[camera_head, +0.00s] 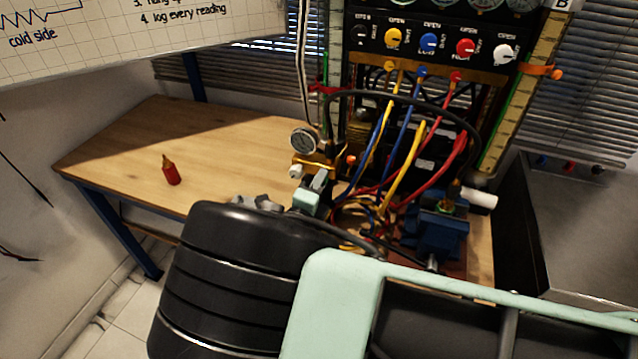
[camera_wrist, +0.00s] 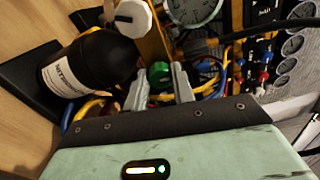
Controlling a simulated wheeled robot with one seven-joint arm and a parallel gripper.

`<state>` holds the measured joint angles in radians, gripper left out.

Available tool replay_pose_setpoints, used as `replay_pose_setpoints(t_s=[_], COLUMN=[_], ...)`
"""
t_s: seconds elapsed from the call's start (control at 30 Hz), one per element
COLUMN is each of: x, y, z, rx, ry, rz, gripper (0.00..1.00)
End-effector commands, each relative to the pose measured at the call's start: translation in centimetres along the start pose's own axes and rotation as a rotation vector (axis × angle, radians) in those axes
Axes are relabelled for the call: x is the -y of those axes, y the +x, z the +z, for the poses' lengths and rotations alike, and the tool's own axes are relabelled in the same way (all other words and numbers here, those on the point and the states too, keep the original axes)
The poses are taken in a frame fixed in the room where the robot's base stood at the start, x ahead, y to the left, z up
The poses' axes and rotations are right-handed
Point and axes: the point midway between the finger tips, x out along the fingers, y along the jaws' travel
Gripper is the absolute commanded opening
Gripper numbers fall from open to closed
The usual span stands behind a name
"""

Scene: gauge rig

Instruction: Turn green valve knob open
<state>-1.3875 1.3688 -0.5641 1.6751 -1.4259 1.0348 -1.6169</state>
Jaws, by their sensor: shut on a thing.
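The green valve knob (camera_wrist: 159,73) shows in the wrist view between the two grey fingers of my gripper (camera_wrist: 160,84). The fingers stand on either side of it and are shut on it. In the head view the knob is hidden, and my arm covers much of the lower middle. A round white-faced gauge (camera_head: 303,141) stands just above the gripper end; its dial also shows at the top of the wrist view (camera_wrist: 192,6). A white knob (camera_wrist: 133,18) is on the yellow-brass fitting beside the green one.
A black labelled bottle (camera_wrist: 95,65) stands close left of my fingers. Coloured hoses (camera_head: 405,165) hang from the panel (camera_head: 430,45) to the right. A blue vise (camera_head: 437,232) is at the right.

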Motion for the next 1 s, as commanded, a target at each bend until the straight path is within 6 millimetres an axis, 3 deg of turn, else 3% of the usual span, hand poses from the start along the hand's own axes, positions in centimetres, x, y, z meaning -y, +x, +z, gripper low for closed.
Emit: replay_pose_setpoints(t_s=[0.03,0.07,0.1,0.13,0.43,0.57,1.0], x=[-0.1,-0.1,-0.1,-0.1,0.0,0.1,0.0], y=[-0.1,-0.1,-0.1,-0.1,-0.2,-1.4,-11.1], z=[0.1,0.1,0.1,0.1,0.0,0.1,0.1], rx=[0.003,0.003,0.003,0.003,0.002,0.003,0.005], ry=[-0.001,-0.001,-0.001,-0.001,0.000,0.000,0.000], rz=[0.003,0.003,0.003,0.003,0.001,0.001,0.003], gripper=[0.02,0.33,0.44,0.47,0.47,0.47,0.47])
